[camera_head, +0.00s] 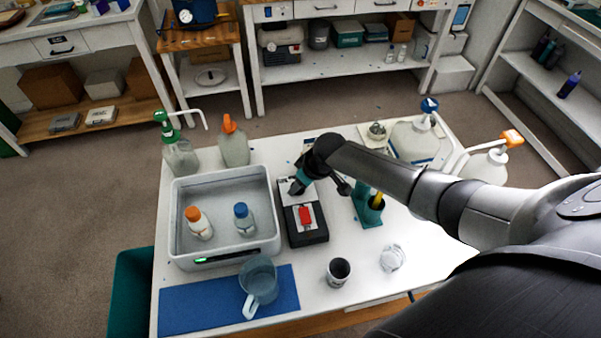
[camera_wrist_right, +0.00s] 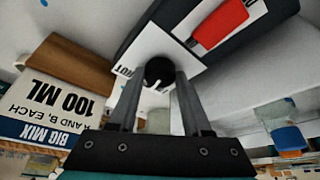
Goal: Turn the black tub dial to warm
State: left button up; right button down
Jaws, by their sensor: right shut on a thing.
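The black dial (camera_wrist_right: 160,71) sits on a white label plate of a black control box (camera_head: 309,238), to the right of the grey tub (camera_head: 224,176). My right gripper (camera_head: 296,187) reaches down over the far end of this box and is shut on the dial. In the right wrist view the fingers of my gripper (camera_wrist_right: 157,84) lie on both sides of the dial. The head view hides the dial behind the gripper. The label is partly covered, so I cannot tell the dial's setting. My left gripper is not in view.
A red switch (camera_head: 305,217) is on the box, close to the gripper. The tub holds an orange-capped bottle (camera_head: 198,224) and a blue-capped bottle (camera_head: 243,219). A teal holder (camera_head: 366,209) stands right of the box. A pitcher (camera_head: 259,283) and a cup (camera_head: 338,272) stand in front.

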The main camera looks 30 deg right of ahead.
jog(key=shift+a+m+h+p, duration=0.1)
jog(key=shift+m+h+p, duration=0.4)
jog(key=shift+m+p, duration=0.8)
jog(key=shift+c, duration=1.8)
grip_release()
jog(key=shift+s+r, duration=0.15)
jog(key=shift+r, duration=0.25)
jog(key=p+v, duration=0.4)
jog(key=v, duration=1)
jog(key=shift+s, duration=0.3)
